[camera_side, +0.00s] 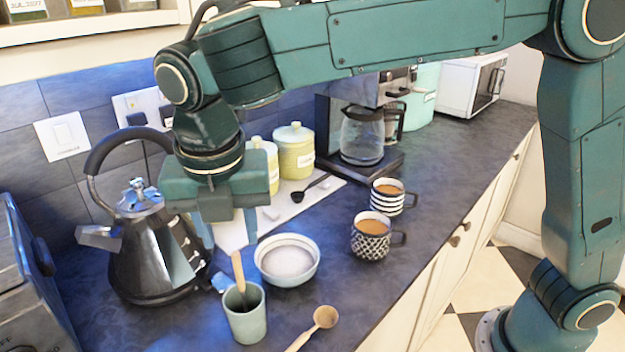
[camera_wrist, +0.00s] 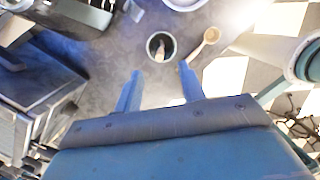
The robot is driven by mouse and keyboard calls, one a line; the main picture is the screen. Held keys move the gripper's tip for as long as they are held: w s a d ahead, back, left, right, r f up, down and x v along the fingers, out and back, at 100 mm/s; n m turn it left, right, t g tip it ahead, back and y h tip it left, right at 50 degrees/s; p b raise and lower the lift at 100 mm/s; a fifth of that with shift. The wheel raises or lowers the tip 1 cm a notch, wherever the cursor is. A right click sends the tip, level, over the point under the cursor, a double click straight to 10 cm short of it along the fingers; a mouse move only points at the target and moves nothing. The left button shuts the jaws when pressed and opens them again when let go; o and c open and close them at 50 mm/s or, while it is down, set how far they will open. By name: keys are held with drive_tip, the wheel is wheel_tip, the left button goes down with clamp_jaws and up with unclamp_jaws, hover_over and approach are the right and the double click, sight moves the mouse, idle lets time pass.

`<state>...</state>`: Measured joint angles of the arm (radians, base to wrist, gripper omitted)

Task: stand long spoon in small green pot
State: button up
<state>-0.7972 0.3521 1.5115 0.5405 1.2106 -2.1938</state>
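The small green pot (camera_side: 245,325) stands upright near the front of the counter. A wooden handle (camera_side: 238,268) sticks up out of it, its lower part dark inside the pot; I cannot tell what tool it is. In the wrist view the pot (camera_wrist: 151,54) is ahead of my fingers with this handle (camera_wrist: 159,47) inside. A long wooden spoon (camera_side: 324,317) lies right of the pot, its handle cut off by the lower picture edge; it also shows in the wrist view (camera_wrist: 210,36). My gripper (camera_side: 228,236) is above and behind the pot. Its fingers (camera_wrist: 159,82) are apart and empty.
A dark kettle (camera_side: 150,262) is at left, a toaster (camera_side: 25,290) at the left edge. Two mugs with brown drink, a checked one (camera_side: 370,243) and a striped one (camera_side: 388,204), stand at right. The counter's front edge is near.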

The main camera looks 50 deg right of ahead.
drive_tip(key=shift+s+a+r, duration=0.15)
drive_tip(key=shift+s+r, duration=0.05)
drive_tip(key=shift+r, duration=1.15)
drive_tip(key=shift+s+a+r, duration=0.15)
drive_tip(key=shift+r, duration=1.15)
drive_tip(key=shift+r, duration=0.1)
